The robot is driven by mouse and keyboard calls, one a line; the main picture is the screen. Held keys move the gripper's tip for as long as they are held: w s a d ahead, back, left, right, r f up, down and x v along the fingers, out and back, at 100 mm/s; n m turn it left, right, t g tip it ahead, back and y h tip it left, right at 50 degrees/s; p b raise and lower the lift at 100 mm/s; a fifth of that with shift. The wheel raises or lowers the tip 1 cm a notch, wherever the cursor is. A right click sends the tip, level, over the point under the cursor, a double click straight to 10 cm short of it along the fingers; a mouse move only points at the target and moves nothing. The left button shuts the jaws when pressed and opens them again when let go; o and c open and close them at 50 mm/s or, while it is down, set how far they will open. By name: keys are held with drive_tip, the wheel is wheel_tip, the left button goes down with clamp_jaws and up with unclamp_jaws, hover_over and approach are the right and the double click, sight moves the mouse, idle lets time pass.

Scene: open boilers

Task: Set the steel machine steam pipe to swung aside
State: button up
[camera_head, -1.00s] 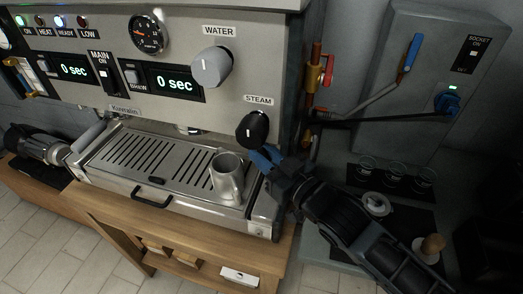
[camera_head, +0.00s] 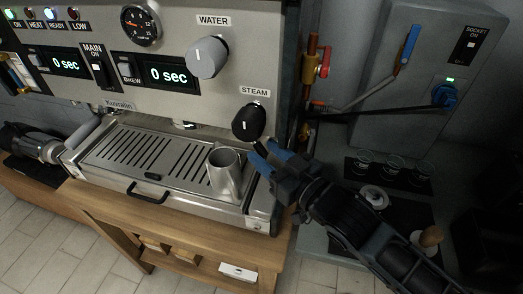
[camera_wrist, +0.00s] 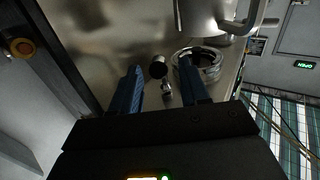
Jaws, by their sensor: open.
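The steel espresso machine (camera_head: 165,85) stands at the left, with its black steam knob (camera_head: 248,122) at the lower right of its front. My gripper (camera_head: 262,152) is open just below and right of that knob, its blue fingers pointing left. In the wrist view, a small dark round end with a metal fitting (camera_wrist: 167,90) shows between the spread fingers. It may belong to the steam pipe; no grip on it shows. A thin metal rod (camera_wrist: 178,15) shows above it there. I cannot tell which is the pipe. In the head view the pipe cannot be made out.
A steel pitcher (camera_head: 225,172) stands on the drip tray (camera_head: 150,157), close left of my gripper. A red-handled valve (camera_head: 323,62) and piping run up the wall at right. A counter with glasses (camera_head: 392,163) lies behind my arm.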

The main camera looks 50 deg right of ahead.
drive_tip(key=s, duration=0.3)
drive_tip(key=s+b, duration=0.1)
drive_tip(key=s, duration=0.1)
drive_tip(key=shift+s+a, duration=0.25)
idle(0.3)
drive_tip(key=s+a+g, duration=0.1)
drive_tip(key=s+a, duration=0.3)
drive_tip(key=s, duration=0.7)
drive_tip(key=s+a+g+y, duration=0.1)
drive_tip(key=s+a, duration=0.4)
drive_tip(key=s, duration=0.6)
drive_tip(key=shift+s+n+g+y, duration=0.3)
drive_tip(key=shift+n+g, duration=0.1)
drive_tip(key=shift+g, duration=0.2)
